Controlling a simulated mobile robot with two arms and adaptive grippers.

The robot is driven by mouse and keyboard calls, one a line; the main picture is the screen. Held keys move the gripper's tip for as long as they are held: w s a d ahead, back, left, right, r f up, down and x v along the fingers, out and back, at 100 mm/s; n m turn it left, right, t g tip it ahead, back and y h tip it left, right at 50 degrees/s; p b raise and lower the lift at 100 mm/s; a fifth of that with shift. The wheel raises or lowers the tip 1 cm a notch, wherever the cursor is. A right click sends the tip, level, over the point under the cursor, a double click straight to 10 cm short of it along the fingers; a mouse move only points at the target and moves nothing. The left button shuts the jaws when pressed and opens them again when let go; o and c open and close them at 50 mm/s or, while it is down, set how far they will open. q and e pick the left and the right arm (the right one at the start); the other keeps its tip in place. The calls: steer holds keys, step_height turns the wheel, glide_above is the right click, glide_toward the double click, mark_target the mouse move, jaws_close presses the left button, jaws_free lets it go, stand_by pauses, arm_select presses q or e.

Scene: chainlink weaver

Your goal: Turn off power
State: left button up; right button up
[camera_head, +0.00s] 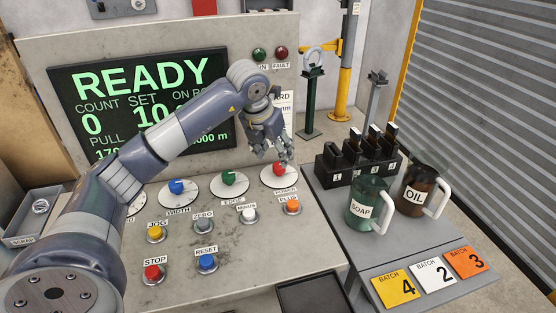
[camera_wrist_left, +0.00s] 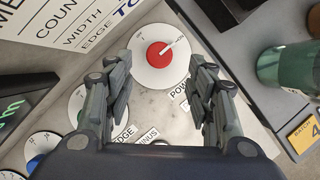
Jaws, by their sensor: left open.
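The power knob (camera_head: 279,169) is red on a round white dial, at the right end of the dial row on the sloped control panel (camera_head: 205,255). In the left wrist view the red knob (camera_wrist_left: 160,54) shows between and beyond the fingertips, its pale pointer aimed to the upper right. My left gripper (camera_head: 272,150) is open and empty, just above the power dial; it also shows in the left wrist view (camera_wrist_left: 160,75). In the head view its fingers come close to the knob; I cannot tell whether they touch. The display (camera_head: 140,100) reads READY. My right gripper is not in view.
Green (camera_head: 229,178) and blue (camera_head: 176,187) knobs sit left of the power dial. Orange (camera_head: 292,207), white and other buttons lie below. A soap jug (camera_head: 367,205), an oil jug (camera_head: 414,190) and a black slotted block (camera_head: 345,173) stand on the grey side table (camera_head: 385,255).

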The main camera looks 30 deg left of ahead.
mark_target(279, 165)
arm_select(q)
steer(key=p+x, duration=0.1)
steer(key=x, duration=0.5)
steer(key=shift+w+f, duration=0.15)
steer(key=shift+f, duration=0.15)
steer(key=shift+c, duration=0.3)
steer(key=c, duration=0.9)
steer(key=shift+c, duration=0.5)
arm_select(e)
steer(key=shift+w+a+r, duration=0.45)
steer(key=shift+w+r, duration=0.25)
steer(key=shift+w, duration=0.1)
